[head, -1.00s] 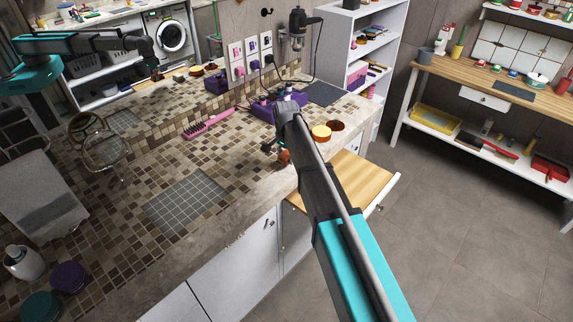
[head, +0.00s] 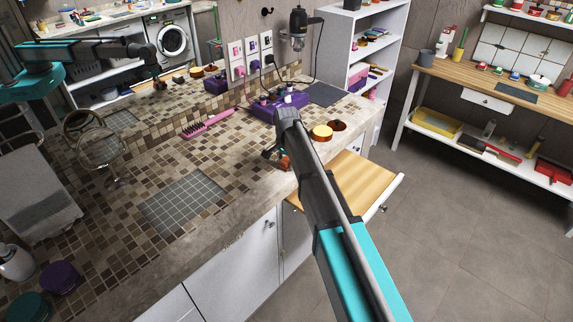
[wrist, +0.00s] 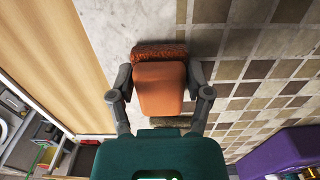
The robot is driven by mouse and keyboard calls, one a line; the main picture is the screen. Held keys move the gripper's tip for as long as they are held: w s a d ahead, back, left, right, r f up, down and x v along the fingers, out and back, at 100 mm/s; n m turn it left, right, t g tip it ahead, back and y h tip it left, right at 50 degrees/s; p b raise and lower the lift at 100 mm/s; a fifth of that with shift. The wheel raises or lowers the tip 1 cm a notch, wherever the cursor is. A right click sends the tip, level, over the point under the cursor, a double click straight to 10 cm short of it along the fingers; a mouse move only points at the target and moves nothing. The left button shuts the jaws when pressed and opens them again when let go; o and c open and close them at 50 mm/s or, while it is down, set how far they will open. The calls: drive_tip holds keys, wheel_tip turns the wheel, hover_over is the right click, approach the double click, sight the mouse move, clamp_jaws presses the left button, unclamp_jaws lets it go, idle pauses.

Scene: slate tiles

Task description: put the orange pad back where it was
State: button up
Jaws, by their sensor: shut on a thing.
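The orange pad (wrist: 160,88) is between the two fingers of my gripper (wrist: 160,76) in the wrist view. It has a smooth orange body and a rough, darker red-brown layer at its far end. My gripper is shut on it, with a finger against each side. The tiled counter (wrist: 235,75) lies beneath and beyond the pad; I cannot tell whether they touch. In the head view, a bit of the pad (head: 285,161) shows beside my arm near the counter's front edge; my arm partly hides the gripper.
A pink brush (head: 207,123) lies farther left, past a grey grid mat (head: 182,201). A wooden pull-out (head: 360,180) juts from the counter front. A round mirror (head: 98,150) stands at left.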

sight(287, 160)
drive_tip(key=shift+f, duration=0.15)
drive_tip(key=o, duration=1)
drive_tip(key=shift+r, duration=0.2)
wheel_tip(287, 160, up, 12)
drive_tip(key=p, duration=1.2)
drive_tip(key=shift+s+d, duration=0.1)
drive_tip(key=shift+d, duration=0.05)
idle(0.4)
